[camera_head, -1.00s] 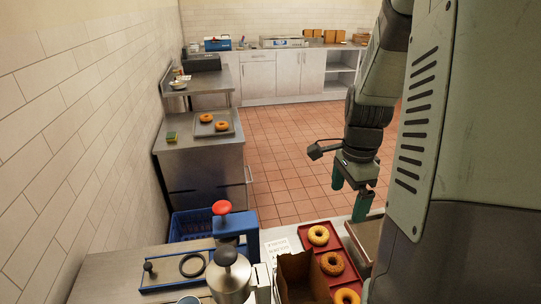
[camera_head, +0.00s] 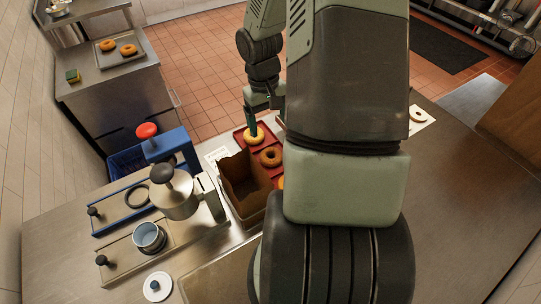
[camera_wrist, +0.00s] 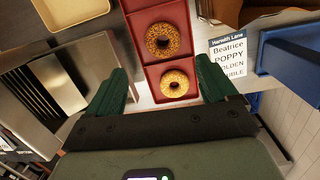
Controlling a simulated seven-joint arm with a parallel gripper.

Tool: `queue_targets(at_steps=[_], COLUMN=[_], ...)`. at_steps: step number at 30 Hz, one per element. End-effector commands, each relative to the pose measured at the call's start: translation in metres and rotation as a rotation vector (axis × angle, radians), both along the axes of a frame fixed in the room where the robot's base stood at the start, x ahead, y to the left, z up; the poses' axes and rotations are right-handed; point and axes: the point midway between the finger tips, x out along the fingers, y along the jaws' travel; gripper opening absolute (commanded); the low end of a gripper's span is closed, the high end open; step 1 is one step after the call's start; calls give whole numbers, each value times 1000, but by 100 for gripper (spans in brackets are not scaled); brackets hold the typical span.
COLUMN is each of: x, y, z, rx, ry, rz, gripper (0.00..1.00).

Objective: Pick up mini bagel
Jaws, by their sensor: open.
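A red tray (camera_head: 237,134) holds a row of bagels on the counter. The pale yellow bagel (camera_head: 254,136) at the tray's far end is closest to my gripper (camera_head: 265,112), which is above it, open and empty. A browner bagel (camera_head: 270,157) lies nearer, and a further one (camera_head: 281,182) is mostly hidden by my arm. In the wrist view, the yellow bagel (camera_wrist: 174,84) lies between my two spread green fingers (camera_wrist: 161,72), apart from both. The darker seeded bagel (camera_wrist: 163,40) is just beyond it on the tray (camera_wrist: 150,12).
An open cardboard box (camera_head: 243,185) stands left of the tray. A printed card (camera_wrist: 231,58) lies beside the tray. A red-knobbed blue press (camera_head: 165,146) and metal canister (camera_head: 175,197) stand farther left. A back counter tray (camera_head: 122,56) holds two bagels.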

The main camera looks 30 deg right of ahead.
Motion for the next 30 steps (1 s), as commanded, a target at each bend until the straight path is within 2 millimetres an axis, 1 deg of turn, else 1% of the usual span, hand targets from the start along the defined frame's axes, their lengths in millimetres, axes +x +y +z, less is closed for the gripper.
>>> queue_targets(at_steps=[1, 3, 6, 13, 15, 20, 27, 30], x=[1, 2, 2, -2, -3, -4, -5, -6], y=[2, 3, 5, 4, 3, 3, 0, -1], z=[-8, -14, -23, -59, -67, -78, -113, -122], rx=[17, 32, 42, 44, 42, 42, 43, 42], ry=[5, 6, 8, 9, 9, 7, 10, 9], rz=[93, 193, 260, 270, 267, 265, 266, 264], gripper=[85, 85, 85, 85, 85, 85, 85, 85])
